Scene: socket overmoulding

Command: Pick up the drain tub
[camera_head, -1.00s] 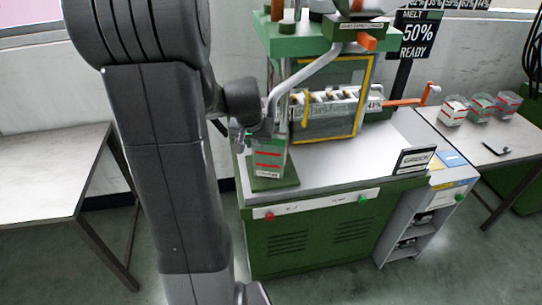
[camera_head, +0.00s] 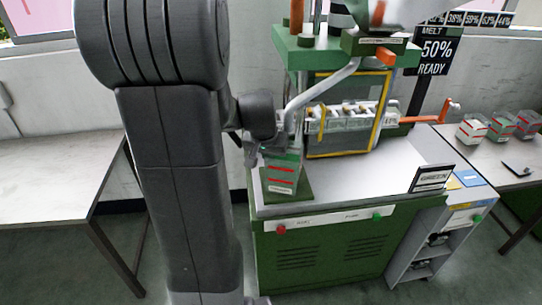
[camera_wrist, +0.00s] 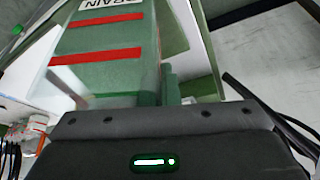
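The drain tub (camera_head: 281,178) is a narrow green and pale, see-through-looking box with red bands and a white label. In the head view it stands upright on a green base at the left end of the moulding machine's top. In the wrist view the tub (camera_wrist: 105,55) fills the upper left, its "DRAIN" label upside down. My gripper (camera_head: 262,148) is at the tub's upper left, very close to it. Its dark body (camera_wrist: 165,140) lies across the bottom of the wrist view. The fingertips are hidden, so I cannot tell whether they touch the tub.
The green machine (camera_head: 335,245) has a metal lever (camera_head: 325,85) sloping down just above the tub. A yellow-framed guard (camera_head: 345,115) stands to its right. A side table (camera_head: 45,180) is bare at left. Several cups (camera_head: 500,125) stand on the right table. A "GREEN" sign (camera_head: 431,178) stands on the machine's edge.

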